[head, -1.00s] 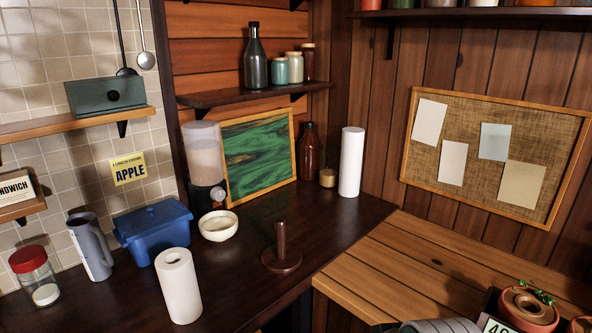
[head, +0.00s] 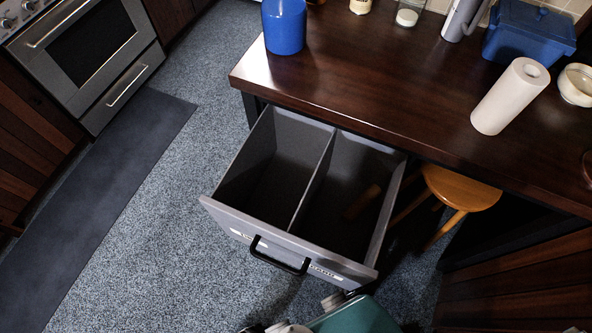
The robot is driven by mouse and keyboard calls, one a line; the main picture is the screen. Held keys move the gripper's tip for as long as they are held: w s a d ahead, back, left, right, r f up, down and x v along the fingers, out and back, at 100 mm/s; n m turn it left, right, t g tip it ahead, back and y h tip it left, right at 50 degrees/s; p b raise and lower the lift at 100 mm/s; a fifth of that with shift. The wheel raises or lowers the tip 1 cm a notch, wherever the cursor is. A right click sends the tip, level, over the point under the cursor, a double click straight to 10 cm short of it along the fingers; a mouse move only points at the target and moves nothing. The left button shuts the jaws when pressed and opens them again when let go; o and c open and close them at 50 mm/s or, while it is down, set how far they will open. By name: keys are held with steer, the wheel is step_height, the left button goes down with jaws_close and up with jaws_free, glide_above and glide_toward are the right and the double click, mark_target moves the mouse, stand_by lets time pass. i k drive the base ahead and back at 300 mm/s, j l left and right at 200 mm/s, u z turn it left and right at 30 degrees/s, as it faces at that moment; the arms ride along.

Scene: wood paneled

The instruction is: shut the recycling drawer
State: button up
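The recycling drawer (head: 290,240) is pulled well out from under the dark wood counter, in the middle of the head view. It is a deep grey box with a divider (head: 312,180) making two compartments. Its front panel has a black bar handle (head: 280,258) and white labels, too partial to read fully. The left compartment looks empty. A dim brown stick-like shape (head: 362,203) shows in the right compartment. I cannot make out my gripper in this view; only grey and teal parts, perhaps mine, show at the bottom edge near the drawer front.
The dark counter (head: 400,85) overhangs the drawer's back. A wooden stool (head: 460,190) stands close to the drawer's right. A paper roll (head: 511,96) and a blue canister (head: 284,27) stand on the counter. Speckled floor left of the drawer is clear, up to a dark mat (head: 110,190) and an oven (head: 85,55).

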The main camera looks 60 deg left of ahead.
mark_target(284, 195)
steer(key=u, duration=2.05)
steer(key=k+j+u, duration=0.1)
steer(key=u, duration=0.7)
steer(key=k+j+u, duration=0.15)
steer(key=u, duration=0.2)
steer(key=k+j+u, duration=0.1)
steer(key=j+u, duration=0.3)
